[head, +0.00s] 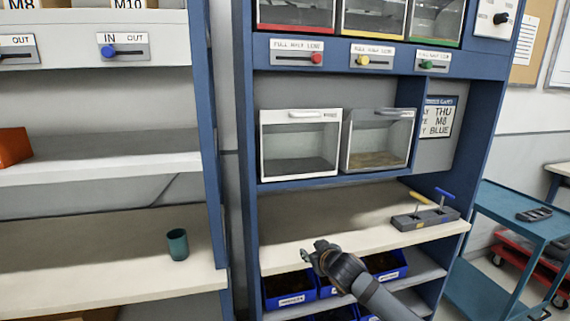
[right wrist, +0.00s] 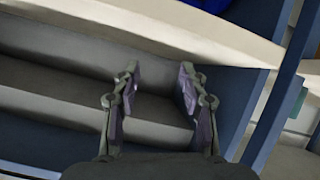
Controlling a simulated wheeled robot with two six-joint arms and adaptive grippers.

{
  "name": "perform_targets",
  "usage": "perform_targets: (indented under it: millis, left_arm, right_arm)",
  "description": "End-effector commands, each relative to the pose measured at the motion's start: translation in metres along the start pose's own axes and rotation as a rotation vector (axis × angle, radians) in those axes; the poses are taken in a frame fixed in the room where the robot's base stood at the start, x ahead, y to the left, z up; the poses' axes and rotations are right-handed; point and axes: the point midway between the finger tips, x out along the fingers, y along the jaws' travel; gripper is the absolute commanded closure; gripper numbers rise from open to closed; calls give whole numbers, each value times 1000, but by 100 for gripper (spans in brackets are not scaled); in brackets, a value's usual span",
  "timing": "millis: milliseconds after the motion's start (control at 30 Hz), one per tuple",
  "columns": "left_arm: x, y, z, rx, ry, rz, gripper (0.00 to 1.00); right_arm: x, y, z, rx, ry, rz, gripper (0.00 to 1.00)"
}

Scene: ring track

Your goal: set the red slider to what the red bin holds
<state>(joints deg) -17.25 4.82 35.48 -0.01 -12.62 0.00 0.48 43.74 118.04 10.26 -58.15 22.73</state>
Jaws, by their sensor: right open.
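The red slider (head: 317,58) is a red knob at the right end of its slot, under the label's word LOW; the label reads FULL HALF LOW. The red bin (head: 296,28) is the red-edged clear-fronted bin above it, cut off by the top of the head view. Its front looks dark grey, and I cannot tell its fill level. My right gripper (head: 316,251) is open and empty, well below the slider, in front of the pale shelf's edge. Its two spread fingers also show in the right wrist view (right wrist: 159,78). My left gripper is not in view.
Yellow (head: 363,60) and green (head: 426,64) sliders sit to the right. Two clear-fronted boxes (head: 300,114) stand on the middle shelf (head: 330,181). A grey block with yellow and blue handles (head: 425,218) is on the pale shelf. Blue bins (head: 289,298) lie below. A teal cart (head: 500,215) stands right.

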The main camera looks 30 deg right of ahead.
Motion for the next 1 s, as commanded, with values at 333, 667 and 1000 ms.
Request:
perform_targets:
  millis: [333, 667, 1000]
  left_arm:
    - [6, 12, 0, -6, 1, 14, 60]
    - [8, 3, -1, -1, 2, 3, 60]
    - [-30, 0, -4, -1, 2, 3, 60]
  right_arm:
    - [-156, 76, -274, -38, 566, 78, 57]
    - [-293, 109, -375, -51, 847, 112, 57]
    - [-284, 113, -397, -47, 843, 107, 57]
